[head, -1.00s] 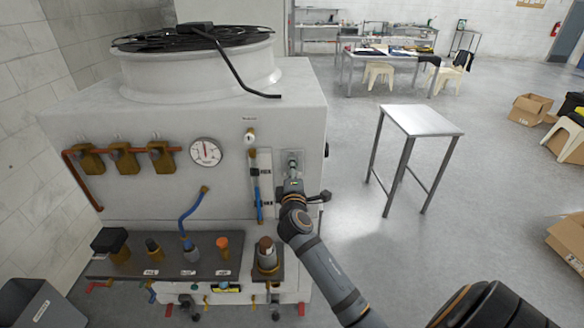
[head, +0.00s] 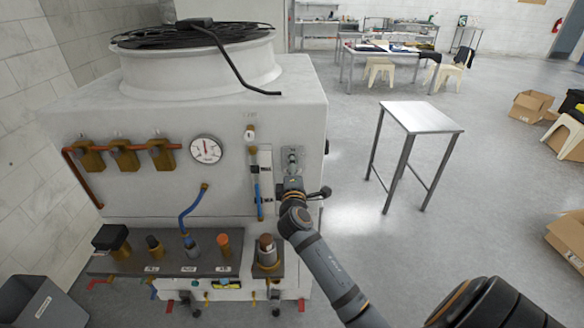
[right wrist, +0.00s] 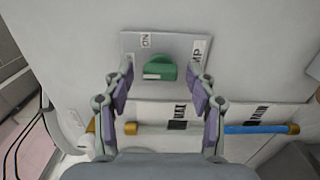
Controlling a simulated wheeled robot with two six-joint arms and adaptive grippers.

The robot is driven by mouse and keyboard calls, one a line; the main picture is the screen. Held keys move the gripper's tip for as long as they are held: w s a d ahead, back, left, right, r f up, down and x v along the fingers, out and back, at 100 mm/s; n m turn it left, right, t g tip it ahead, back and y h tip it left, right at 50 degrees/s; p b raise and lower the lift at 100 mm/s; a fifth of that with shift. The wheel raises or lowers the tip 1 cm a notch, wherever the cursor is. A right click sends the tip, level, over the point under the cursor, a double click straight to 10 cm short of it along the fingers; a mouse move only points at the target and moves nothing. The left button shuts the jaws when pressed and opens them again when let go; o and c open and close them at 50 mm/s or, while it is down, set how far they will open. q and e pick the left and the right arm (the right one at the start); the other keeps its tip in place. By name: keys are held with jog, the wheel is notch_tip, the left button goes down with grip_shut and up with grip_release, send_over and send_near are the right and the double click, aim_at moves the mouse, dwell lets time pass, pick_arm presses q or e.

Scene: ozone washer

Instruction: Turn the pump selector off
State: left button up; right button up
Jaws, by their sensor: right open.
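The pump selector is a green knob (right wrist: 160,69) on a light plate (right wrist: 184,45) with ON and partly hidden PUMP lettering, in the upper middle of the right wrist view. My right gripper (right wrist: 162,74) is open, with one finger on each side of the knob and a gap on both sides. In the head view my right gripper (head: 292,172) is in front of the selector plate on the right part of the machine's front. It largely hides the knob there. My left gripper is not in view.
The white machine (head: 110,200) carries a round gauge (head: 206,149), brass valves (head: 125,158) and a level tube (head: 257,190) left of the selector. A dark shelf (head: 130,266) juts out below. A small metal table (head: 422,118) stands on open floor to the right.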

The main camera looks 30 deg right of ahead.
jog(key=v, duration=0.7)
jog(key=shift+s, duration=0.25)
jog(key=shift+a, duration=0.1)
